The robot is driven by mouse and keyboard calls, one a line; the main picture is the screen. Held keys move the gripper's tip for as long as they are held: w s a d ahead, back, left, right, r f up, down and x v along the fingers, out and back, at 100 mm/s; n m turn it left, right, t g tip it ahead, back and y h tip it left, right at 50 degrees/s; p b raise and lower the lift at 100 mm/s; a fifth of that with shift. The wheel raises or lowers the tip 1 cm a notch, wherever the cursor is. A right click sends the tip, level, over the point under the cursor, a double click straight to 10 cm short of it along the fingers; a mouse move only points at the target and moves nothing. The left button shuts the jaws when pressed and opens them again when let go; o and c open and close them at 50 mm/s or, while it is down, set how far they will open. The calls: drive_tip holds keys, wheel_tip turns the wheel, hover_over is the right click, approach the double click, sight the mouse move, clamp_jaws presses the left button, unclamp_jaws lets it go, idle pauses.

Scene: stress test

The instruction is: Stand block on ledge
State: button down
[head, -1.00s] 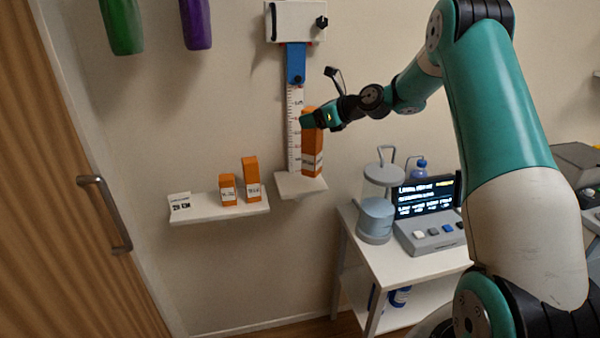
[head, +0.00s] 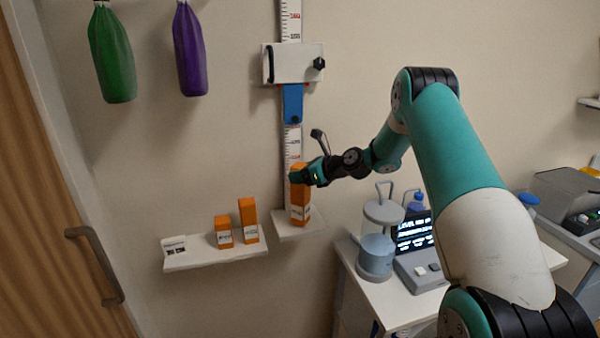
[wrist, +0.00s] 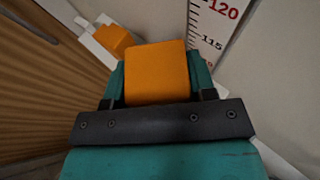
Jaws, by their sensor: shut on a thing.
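A tall orange block (head: 300,206) with a white label is upright at the small white ledge (head: 283,230) below the wall scale. My gripper (head: 301,176) is shut on its upper part, coming from the right. The block's lower end appears at the ledge's top; I cannot tell whether it touches. In the wrist view the block's orange top (wrist: 157,72) sits between the teal fingers, and its lower end is hidden.
A wider shelf (head: 212,254) to the left holds a short orange block (head: 223,232), a taller one (head: 248,220) and a card (head: 173,246). The scale's white slider box (head: 290,64) with a blue tab (head: 292,103) hangs above my gripper. A cart with a jar (head: 376,255) stands right.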

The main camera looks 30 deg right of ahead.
drive_tip(key=shift+f, duration=0.4)
drive_tip(key=shift+c, duration=2.3)
unclamp_jaws()
